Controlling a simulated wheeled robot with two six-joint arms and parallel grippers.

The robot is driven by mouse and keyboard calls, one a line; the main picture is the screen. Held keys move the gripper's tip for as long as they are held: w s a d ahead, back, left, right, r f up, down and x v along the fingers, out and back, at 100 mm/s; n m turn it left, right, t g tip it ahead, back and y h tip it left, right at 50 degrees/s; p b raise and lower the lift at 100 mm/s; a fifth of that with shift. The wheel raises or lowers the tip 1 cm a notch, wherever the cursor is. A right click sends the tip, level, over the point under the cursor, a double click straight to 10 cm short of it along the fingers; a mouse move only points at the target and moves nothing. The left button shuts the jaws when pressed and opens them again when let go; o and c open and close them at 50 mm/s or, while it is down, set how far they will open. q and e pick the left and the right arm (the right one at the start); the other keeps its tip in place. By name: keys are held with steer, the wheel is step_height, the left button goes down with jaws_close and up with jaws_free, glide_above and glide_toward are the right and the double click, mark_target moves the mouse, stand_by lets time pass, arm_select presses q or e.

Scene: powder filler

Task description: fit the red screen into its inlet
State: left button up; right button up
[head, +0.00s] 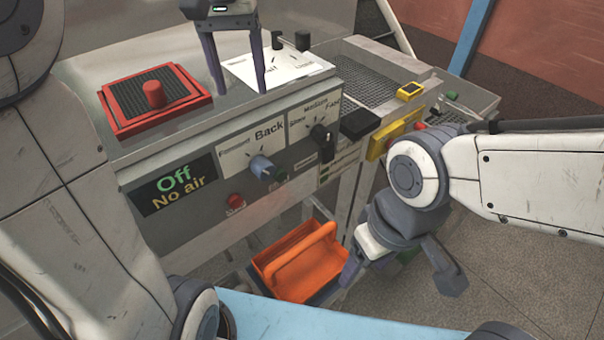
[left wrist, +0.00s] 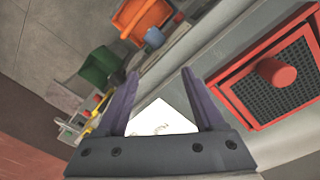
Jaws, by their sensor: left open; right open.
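The red screen (head: 184,81) has a red frame, dark mesh and a round red knob (head: 153,94). It lies on the machine's top at the left, over a red rim; I cannot tell whether it is fully seated. The inlet's opening is hidden beneath it. The screen also shows at the right of the left wrist view (left wrist: 277,73). My left gripper (head: 241,91) is open and empty, fingers down, to the right of the screen and apart from it. My right gripper (head: 402,282) is open and empty, low in front of the machine.
The machine's front panel has a display reading "Off, No air" (head: 173,186) and a blue-grey knob (head: 262,168). An orange bin (head: 297,262) sits below the panel. A white label plate (head: 283,70) lies by my left gripper. A mesh conveyor (head: 360,78) is further right.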

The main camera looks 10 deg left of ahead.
arm_select(q)
steer(key=s+d+f+m, duration=0.4)
steer(key=s+d+f, duration=0.3)
steer(key=s+f, duration=0.2)
steer(key=s+d+f+m, duration=0.5)
steer(key=s+d+f, duration=0.1)
steer(key=s+f, duration=0.3)
steer(key=shift+s+d+h, duration=0.3)
steer(key=shift+s+d, duration=0.1)
steer(key=shift+s, duration=0.1)
